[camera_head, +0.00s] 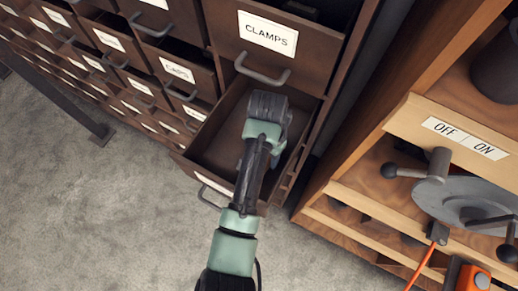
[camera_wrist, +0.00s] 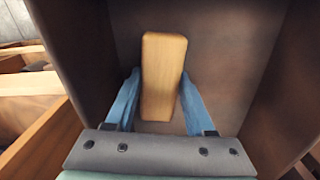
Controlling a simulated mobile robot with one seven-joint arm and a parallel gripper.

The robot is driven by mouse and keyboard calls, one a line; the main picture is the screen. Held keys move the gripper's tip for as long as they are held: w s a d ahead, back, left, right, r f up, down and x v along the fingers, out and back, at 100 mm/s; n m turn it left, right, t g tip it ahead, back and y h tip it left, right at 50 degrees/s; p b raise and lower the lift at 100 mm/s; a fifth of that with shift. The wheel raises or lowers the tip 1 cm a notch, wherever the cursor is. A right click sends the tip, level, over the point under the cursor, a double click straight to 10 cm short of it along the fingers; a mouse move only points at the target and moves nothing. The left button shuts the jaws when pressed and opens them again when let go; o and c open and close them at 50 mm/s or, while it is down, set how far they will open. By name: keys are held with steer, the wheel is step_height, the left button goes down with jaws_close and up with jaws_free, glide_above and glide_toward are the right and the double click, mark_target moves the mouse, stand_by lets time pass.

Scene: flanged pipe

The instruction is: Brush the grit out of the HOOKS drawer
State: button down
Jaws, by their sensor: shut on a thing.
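An open brown drawer (camera_head: 221,135) sits below the CLAMPS drawer in the head view. Its front label is too foreshortened to read, so I cannot confirm it says HOOKS. My arm reaches down into it and hides part of its inside. In the wrist view, my gripper (camera_wrist: 160,85) has its two blue fingers shut on a pale wooden block (camera_wrist: 164,62), which looks like the back of a brush; no bristles show. The block is over the drawer's brown floor (camera_wrist: 215,45), between its side walls. I cannot make out any grit.
The CLAMPS drawer (camera_head: 268,36) with its grey handle is just above. More labelled drawers, including CAPS (camera_head: 179,69), stand to the left, some partly open. At right is a wooden bench (camera_head: 350,200) with a grey valve wheel (camera_head: 460,200).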

steer(key=shift+w+a+f+b, duration=0.1)
steer(key=shift+w+a+b, duration=0.2)
steer(key=shift+w+a, duration=0.55)
steer(key=shift+w+a+b, duration=0.3)
steer(key=shift+w+a, duration=0.2)
steer(key=shift+a, duration=0.7)
steer(key=shift+w+a+f+b, duration=0.1)
steer(key=shift+w+a+b, duration=0.2)
steer(key=shift+w+a, duration=0.55)
steer(key=shift+w+a+r+b, duration=0.15)
steer(key=shift+w+a, duration=0.15)
steer(key=shift+a, duration=0.35)
steer(key=shift+w+a+b, duration=0.15)
steer(key=shift+w+a, duration=0.1)
steer(key=shift+a, duration=0.35)
steer(key=shift+s+d+r+p, duration=0.1)
steer(key=shift+s+d+p, duration=0.3)
steer(key=shift+d+p, duration=0.25)
steer(key=shift+s+d+p, duration=0.45)
steer(key=shift+s+d, duration=0.05)
steer(key=shift+d, duration=0.25)
steer(key=shift+s+d+p, duration=0.45)
steer(key=shift+s+d, duration=0.05)
steer(key=shift+d, duration=0.2)
